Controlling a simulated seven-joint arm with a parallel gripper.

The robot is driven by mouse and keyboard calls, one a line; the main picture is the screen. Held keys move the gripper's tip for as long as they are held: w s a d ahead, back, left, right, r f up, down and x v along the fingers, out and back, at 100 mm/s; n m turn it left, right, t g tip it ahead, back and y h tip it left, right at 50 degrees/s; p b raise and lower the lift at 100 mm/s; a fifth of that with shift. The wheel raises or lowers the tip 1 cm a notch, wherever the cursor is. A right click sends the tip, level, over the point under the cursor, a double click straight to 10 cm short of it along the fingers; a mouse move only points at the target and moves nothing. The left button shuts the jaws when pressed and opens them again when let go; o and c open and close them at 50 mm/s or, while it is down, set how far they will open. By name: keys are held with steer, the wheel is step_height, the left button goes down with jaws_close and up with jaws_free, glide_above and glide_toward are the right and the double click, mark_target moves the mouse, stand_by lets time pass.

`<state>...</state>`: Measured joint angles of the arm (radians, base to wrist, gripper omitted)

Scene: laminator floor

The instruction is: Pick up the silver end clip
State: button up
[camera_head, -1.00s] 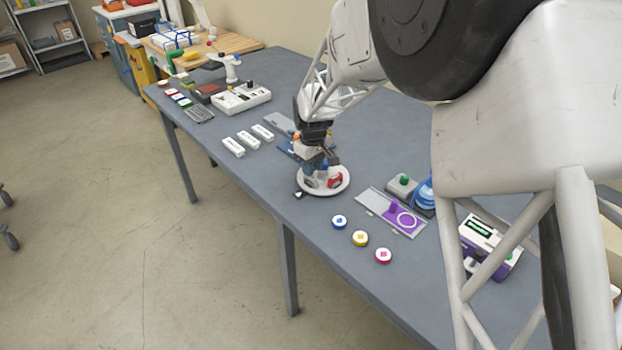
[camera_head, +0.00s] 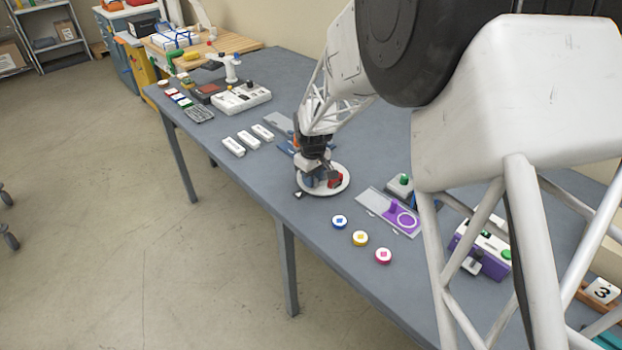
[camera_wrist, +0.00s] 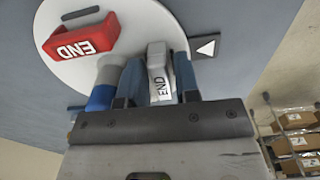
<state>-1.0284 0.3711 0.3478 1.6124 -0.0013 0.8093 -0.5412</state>
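The silver end clip (camera_wrist: 157,68) is a small grey-white block marked END on the white round plate in the wrist view. My gripper (camera_wrist: 158,77) is down at the plate, with one blue finger on each side of the clip. The fingers look very close to its sides; whether they press on it cannot be told. In the head view my gripper (camera_head: 314,173) is over the white plate (camera_head: 343,189) and hides the silver clip. A red clip marked END (camera_wrist: 82,42) lies on the plate to the left. A blue and grey piece (camera_wrist: 103,86) is just left of the left finger.
A dark tab with a white triangle (camera_wrist: 204,47) is at the plate's edge. Blue (camera_head: 339,222), yellow (camera_head: 360,238) and pink (camera_head: 383,256) round pieces lie nearby, beside a clear sheet with a purple part (camera_head: 396,209). White blocks (camera_head: 247,139) stand left of the plate.

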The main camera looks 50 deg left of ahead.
jaws_close()
steer(key=shift+r, duration=0.2)
steer(key=shift+r, duration=0.55)
step_height(320, 180, up, 2)
steer(key=shift+r, duration=0.1)
steer(key=s+d, duration=0.2)
steer(key=d, duration=0.2)
steer(key=s+d+r, duration=0.1)
steer(key=s+d, duration=0.2)
steer(key=d, duration=0.2)
steer(key=s+d, duration=0.3)
steer(key=d, duration=0.1)
steer(key=shift+s+d+r, duration=0.15)
steer(key=shift+s+d, duration=0.1)
